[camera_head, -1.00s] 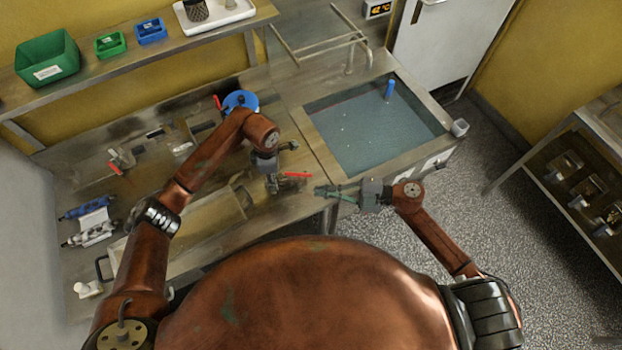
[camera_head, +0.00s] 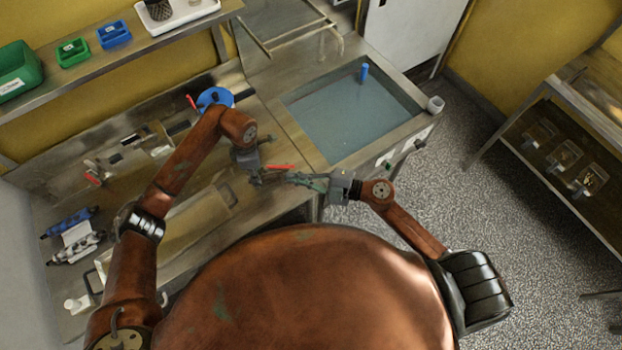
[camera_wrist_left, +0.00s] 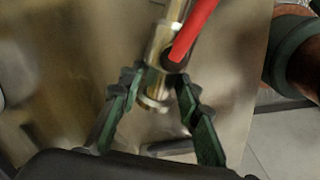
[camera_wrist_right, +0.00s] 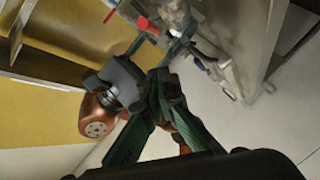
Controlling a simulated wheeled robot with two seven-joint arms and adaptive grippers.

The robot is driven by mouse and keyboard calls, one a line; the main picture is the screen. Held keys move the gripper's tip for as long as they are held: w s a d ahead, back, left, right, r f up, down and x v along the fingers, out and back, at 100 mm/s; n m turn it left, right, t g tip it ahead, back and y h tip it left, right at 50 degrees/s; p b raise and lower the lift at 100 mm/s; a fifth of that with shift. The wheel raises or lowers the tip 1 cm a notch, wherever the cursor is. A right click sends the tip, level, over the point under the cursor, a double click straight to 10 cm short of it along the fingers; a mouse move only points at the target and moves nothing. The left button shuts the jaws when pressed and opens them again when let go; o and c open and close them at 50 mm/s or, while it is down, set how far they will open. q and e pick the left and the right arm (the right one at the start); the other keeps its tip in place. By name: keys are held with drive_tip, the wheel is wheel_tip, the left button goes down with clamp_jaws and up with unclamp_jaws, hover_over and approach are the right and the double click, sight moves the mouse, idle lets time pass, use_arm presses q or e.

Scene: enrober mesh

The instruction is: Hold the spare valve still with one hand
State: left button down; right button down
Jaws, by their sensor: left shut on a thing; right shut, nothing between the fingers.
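The spare valve, a metal body with a red lever (camera_head: 281,167), is held above the front edge of the steel counter. My left gripper (camera_head: 257,181) is shut on it. In the left wrist view the valve's metal body (camera_wrist_left: 160,60) stands between the green fingers (camera_wrist_left: 160,105), its red lever up to the right. My right gripper (camera_head: 292,177) comes in from the right, shut and empty, its tips close beside the valve. I cannot tell if they touch it. In the right wrist view its fingers (camera_wrist_right: 160,78) are together, with my left gripper (camera_wrist_right: 120,80) just beyond.
A water-filled sink (camera_head: 350,118) with a blue upright piece (camera_head: 364,72) lies behind my right gripper. A blue round part (camera_head: 215,98) sits at the counter's back. Blue and grey tools (camera_head: 75,240) lie at the left. Green and blue bins (camera_head: 114,34) stand on the shelf above.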

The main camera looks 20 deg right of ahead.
sight(294, 167)
drive_tip(key=shift+w+d+f, duration=0.1)
drive_tip(key=shift+w+f, duration=0.5)
drive_tip(key=shift+w, duration=0.3)
drive_tip(key=shift+w+d+f, duration=0.1)
drive_tip(key=shift+w+f, duration=0.45)
drive_tip(key=shift+w, duration=0.3)
drive_tip(key=shift+w+d+n+g+y, duration=0.3)
drive_tip(key=shift+w+n+g+y, duration=0.1)
drive_tip(key=shift+w+n+g, duration=0.25)
drive_tip(key=shift+w+d+g, duration=0.25)
drive_tip(key=shift+w, duration=0.2)
drive_tip(key=s+d+r, duration=0.3)
drive_tip(key=s+d, duration=0.3)
drive_tip(key=d, duration=0.3)
drive_tip(key=shift+s+r, duration=0.3)
drive_tip(key=shift+s, duration=0.05)
